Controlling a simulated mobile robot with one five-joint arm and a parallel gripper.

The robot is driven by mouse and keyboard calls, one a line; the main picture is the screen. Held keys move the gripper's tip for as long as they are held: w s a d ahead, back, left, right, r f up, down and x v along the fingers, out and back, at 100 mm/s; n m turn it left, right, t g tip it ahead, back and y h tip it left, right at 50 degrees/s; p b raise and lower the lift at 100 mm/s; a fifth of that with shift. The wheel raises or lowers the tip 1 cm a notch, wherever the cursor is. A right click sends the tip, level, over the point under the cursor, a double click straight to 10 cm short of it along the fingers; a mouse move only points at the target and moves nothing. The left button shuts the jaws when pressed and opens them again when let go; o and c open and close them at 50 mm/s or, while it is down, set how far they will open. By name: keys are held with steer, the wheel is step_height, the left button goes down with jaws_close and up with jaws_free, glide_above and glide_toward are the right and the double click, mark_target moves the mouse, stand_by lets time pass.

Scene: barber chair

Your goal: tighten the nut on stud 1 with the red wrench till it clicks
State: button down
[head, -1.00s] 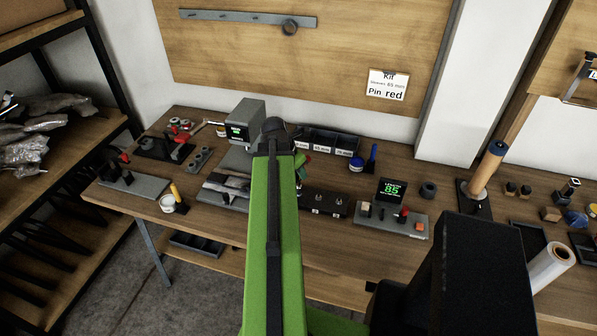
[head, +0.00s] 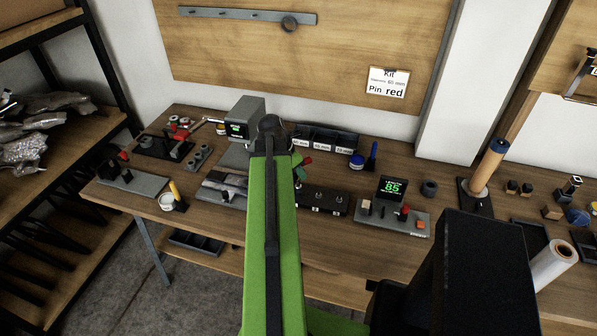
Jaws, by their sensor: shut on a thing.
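A black block (head: 325,201) on the bench carries small upright studs with bright metal fittings, two of them clear of my arm; I cannot read which is stud 1. My green arm reaches over the bench and hides the block's left end. My gripper (head: 300,174) shows only in part, just right of the arm's far end, above and behind the block's left part. A small red piece, seemingly the red wrench (head: 308,161), sticks out at the gripper. Its working end is hidden, and I cannot see it touching a nut.
A grey station with a green-lit display (head: 392,188) stands right of the block. Labelled dark bins (head: 325,139) stand behind, with a blue-topped pot (head: 357,163) beside them. A grey box with a screen (head: 240,119) stands left of the arm's end.

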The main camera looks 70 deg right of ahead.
steer(key=shift+d+m+g+y, duration=0.15)
steer(key=shift+m+g+y, duration=0.2)
steer(key=shift+m, duration=0.85)
steer(key=shift+m, duration=0.5)
steer(key=shift+m+g+y, duration=0.25)
steer(key=shift+m+y, duration=0.1)
steer(key=shift+m, duration=0.15)
steer(key=shift+s+a+n+h, duration=0.1)
steer(key=shift+a+n+h, duration=0.1)
steer(key=shift+n, duration=0.35)
steer(key=shift+s+a+n+h, duration=0.1)
steer(key=shift+n+h, duration=0.1)
steer(key=shift+n, duration=0.35)
steer(key=shift+w+d+n+t, duration=0.15)
steer(key=shift+n+t, duration=0.35)
steer(key=shift+n, duration=0.2)
step_height(320, 180, up, 5)
steer(key=p, duration=0.5)
steer(key=shift+d+r, duration=0.1)
